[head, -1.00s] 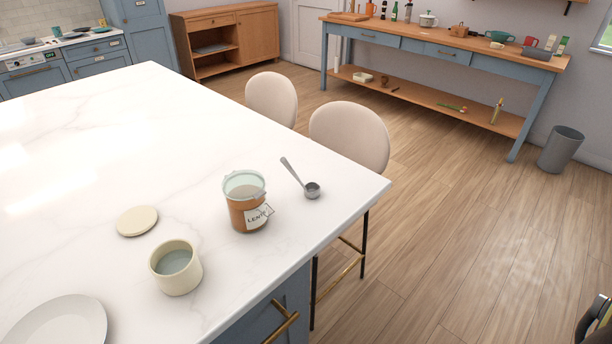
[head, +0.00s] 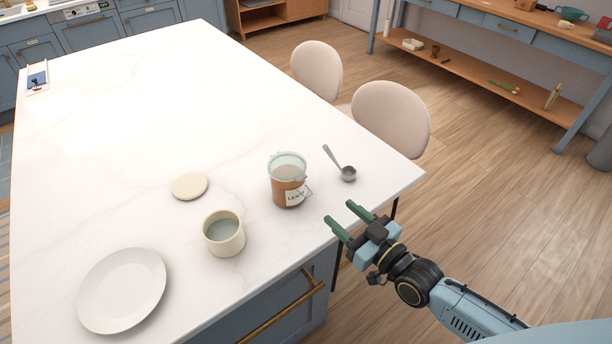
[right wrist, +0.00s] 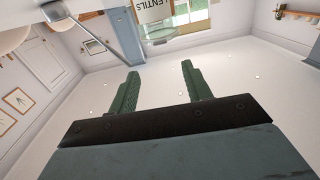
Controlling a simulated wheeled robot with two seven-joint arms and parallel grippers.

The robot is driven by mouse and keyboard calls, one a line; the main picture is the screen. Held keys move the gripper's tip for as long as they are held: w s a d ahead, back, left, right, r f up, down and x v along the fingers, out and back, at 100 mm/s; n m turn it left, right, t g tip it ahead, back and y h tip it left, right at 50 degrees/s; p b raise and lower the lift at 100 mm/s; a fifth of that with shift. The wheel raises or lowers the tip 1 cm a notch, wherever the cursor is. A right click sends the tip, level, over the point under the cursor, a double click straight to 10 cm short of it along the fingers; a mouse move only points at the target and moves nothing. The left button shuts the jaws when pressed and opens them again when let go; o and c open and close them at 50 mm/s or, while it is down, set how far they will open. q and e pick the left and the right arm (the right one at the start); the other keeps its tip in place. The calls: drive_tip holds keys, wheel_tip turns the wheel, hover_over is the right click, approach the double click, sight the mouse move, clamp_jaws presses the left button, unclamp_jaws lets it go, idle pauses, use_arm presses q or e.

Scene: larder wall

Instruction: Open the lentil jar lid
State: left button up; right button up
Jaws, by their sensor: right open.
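The lentil jar (head: 287,188) stands upright on the white island near its front right edge. It is clear glass with orange-brown contents, a white label and a wire clip on its right side. Its pale glass lid (head: 287,160) looks closed on top. My right gripper (head: 341,213) is open and empty, to the right of and nearer than the jar, apart from it, with its green fingers pointing toward the island. In the right wrist view the jar's label (right wrist: 154,12) shows at the top edge, beyond the open fingers. My left gripper is not in view.
A metal scoop (head: 347,173) lies right of the jar. A cream pot (head: 224,238) stands open to its left, with a round cream lid (head: 189,186) behind it. A white plate (head: 122,290) lies at front left. Two stools (head: 392,119) stand along the far right side.

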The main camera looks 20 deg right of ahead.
sight(306, 192)
drive_tip(key=x, duration=1.3)
drive_tip(key=shift+w, duration=0.1)
clamp_jaws()
